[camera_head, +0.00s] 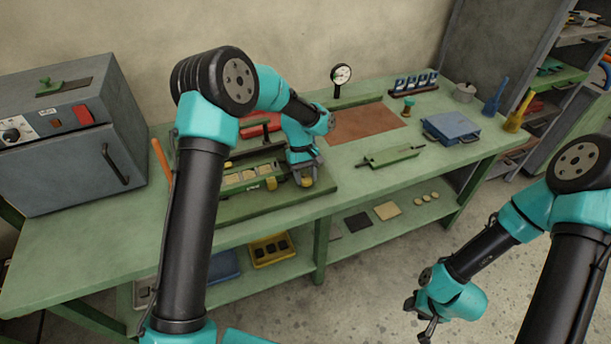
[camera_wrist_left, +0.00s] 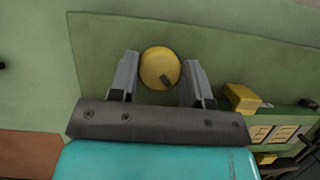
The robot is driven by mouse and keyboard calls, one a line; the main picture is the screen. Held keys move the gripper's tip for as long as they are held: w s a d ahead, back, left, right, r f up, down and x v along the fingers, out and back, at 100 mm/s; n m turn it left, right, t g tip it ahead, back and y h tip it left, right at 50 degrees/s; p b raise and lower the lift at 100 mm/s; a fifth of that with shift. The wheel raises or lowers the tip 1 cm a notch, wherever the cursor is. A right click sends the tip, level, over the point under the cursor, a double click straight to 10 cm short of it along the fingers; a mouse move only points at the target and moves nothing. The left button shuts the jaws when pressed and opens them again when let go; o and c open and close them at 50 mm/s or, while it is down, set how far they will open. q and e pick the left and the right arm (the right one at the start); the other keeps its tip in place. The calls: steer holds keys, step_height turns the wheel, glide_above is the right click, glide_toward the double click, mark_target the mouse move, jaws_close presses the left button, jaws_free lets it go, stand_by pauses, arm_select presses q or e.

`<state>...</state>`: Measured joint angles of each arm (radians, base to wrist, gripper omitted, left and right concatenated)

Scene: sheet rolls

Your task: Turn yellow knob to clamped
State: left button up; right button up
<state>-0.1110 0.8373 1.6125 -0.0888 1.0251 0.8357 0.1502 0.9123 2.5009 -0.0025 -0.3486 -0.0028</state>
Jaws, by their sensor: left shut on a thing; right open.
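The round yellow knob (camera_wrist_left: 159,69) sits between the two fingers of my left gripper (camera_wrist_left: 160,72) in the left wrist view. It has a dark mark near its lower right edge. In the head view my left gripper (camera_head: 307,172) reaches down at the right end of the green fixture (camera_head: 262,202), and the knob (camera_head: 304,182) shows as a small yellow patch at its fingers. The left gripper is shut on the knob. I cannot read the knob's setting. My right gripper (camera_head: 424,312) is open and empty, in front of the bench and apart from everything.
A grey oven-like box (camera_head: 70,165) stands at the bench's left end. A brown mat (camera_head: 367,122), a dial gauge (camera_head: 341,75), a green tool (camera_head: 390,157) and a blue case (camera_head: 451,127) lie to the right. A yellow block (camera_wrist_left: 241,97) is beside the gripper.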

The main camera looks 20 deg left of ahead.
arm_select(q)
steer(key=m+y, duration=0.1)
steer(key=m, duration=0.3)
steer(key=shift+d+g, duration=0.1)
steer(key=shift+g, duration=0.3)
steer(key=m+y, duration=0.2)
steer(key=m, duration=0.2)
steer(key=shift+m, duration=0.3)
steer(key=m+y, duration=0.1)
steer(key=m, duration=0.3)
steer(key=shift+d+m+t+y, duration=0.1)
steer(key=shift+m+t+y, duration=0.2)
steer(key=shift+y, duration=0.1)
steer(key=m+t+y, duration=0.1)
steer(key=m, duration=0.3)
steer(key=o, duration=0.9)
steer(key=shift+o, duration=0.2)
steer(key=shift+d, duration=0.1)
